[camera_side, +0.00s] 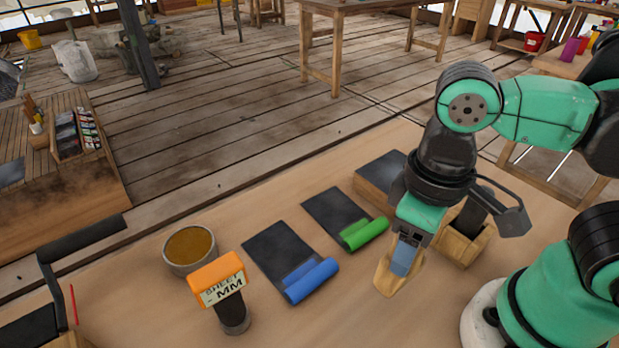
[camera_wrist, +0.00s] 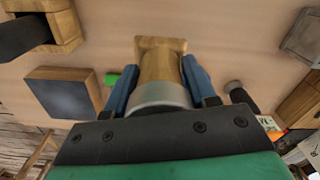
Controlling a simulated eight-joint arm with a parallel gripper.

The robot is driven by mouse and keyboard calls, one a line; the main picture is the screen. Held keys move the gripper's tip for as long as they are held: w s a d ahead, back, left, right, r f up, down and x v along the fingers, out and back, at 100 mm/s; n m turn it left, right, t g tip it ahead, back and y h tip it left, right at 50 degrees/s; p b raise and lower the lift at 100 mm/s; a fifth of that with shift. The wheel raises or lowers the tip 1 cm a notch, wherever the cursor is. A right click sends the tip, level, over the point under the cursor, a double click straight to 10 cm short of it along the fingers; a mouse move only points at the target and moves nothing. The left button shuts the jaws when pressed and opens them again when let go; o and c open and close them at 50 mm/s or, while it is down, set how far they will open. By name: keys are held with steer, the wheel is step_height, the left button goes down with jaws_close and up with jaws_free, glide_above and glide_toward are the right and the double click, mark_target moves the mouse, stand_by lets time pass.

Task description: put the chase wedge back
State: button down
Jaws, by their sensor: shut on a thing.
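A wooden tool with a flared flat end, which looks like the chase wedge (camera_side: 385,279), is between the fingers of my gripper (camera_side: 401,260). In the wrist view the wedge (camera_wrist: 160,66) shows its flared end away from the palm and a grey metal band nearer the palm. The blue fingers of my gripper (camera_wrist: 160,88) are shut on it, one on each side. In the side view its flared end points down and left, close to the bench; I cannot tell whether it touches. A wooden holder (camera_side: 461,250) with a dark object in it stands just right of the wedge.
A wooden block with a dark top (camera_side: 378,172) lies behind my gripper. A green roll (camera_side: 364,233) and a blue roll (camera_side: 312,280) lie on dark sheets to the left. A bowl (camera_side: 190,249) and an orange-labelled tool (camera_side: 230,302) stand farther left. The front bench is mostly clear.

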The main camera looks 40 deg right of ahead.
steer(key=shift+f, duration=3.1)
steer(key=shift+f, duration=0.1)
steer(key=shift+c, duration=1.4)
jaws_free()
step_height(320, 180, up, 12)
steer(key=shift+f, duration=0.1)
steer(key=w+d+f+m+t, duration=0.3)
steer(key=w+d+t, duration=0.4)
steer(key=w, duration=0.4)
steer(key=shift+d+f, duration=0.2)
steer(key=shift+d, duration=0.7)
